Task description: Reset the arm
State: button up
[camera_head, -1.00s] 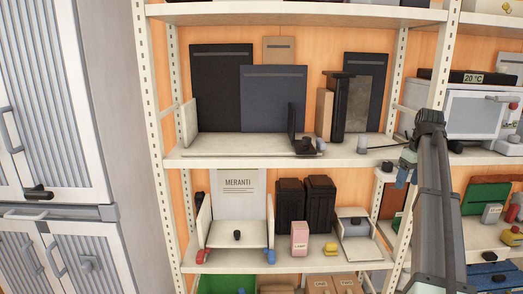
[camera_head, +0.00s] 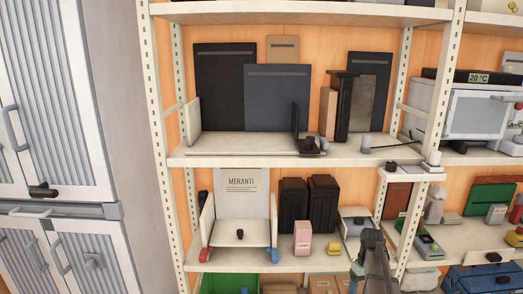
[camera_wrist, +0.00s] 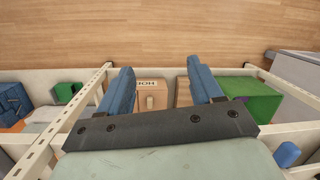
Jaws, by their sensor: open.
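My gripper (camera_wrist: 162,76) shows in the wrist view as two blue fingers set well apart on a dark bar. No object is held between them. Past the fingers I see a cardboard box (camera_wrist: 150,97) with dark lettering, on a shelf below. In the head view my arm (camera_head: 372,262) shows at the bottom, in front of the lower shelf's right end. The gripper's fingers cannot be made out there.
A white shelf rack (camera_head: 300,157) stands ahead. It holds dark panels (camera_head: 277,98), black bins (camera_head: 322,203), a pink carton (camera_head: 302,238) and a grey oven (camera_head: 475,113). A grey cabinet (camera_head: 60,100) stands at left. A green box (camera_wrist: 250,97) shows in the wrist view.

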jog(key=s+a+f+g, duration=0.1)
jog(key=s+a+f, duration=0.3)
jog(key=s+f, duration=0.25)
jog(key=s+a+f+m+g, duration=0.1)
jog(key=s+a+f, duration=0.35)
jog(key=f, duration=0.35)
jog(key=s+a+f, duration=0.3)
jog(key=s+f, duration=0.4)
jog(key=s+a+f+g, duration=0.1)
jog(key=s+a+f, duration=0.1)
jog(key=s, duration=0.6)
jog(key=s+a+f+m+g, duration=0.1)
jog(key=s+a+f, duration=0.1)
jog(key=s+f, duration=0.3)
jog(key=s+a+f, duration=0.3)
jog(key=s, duration=0.9)
jog(key=shift+s+f+g+h, duration=0.25)
jog(key=shift+s+g+h, duration=0.1)
jog(key=shift+g+h, duration=0.05)
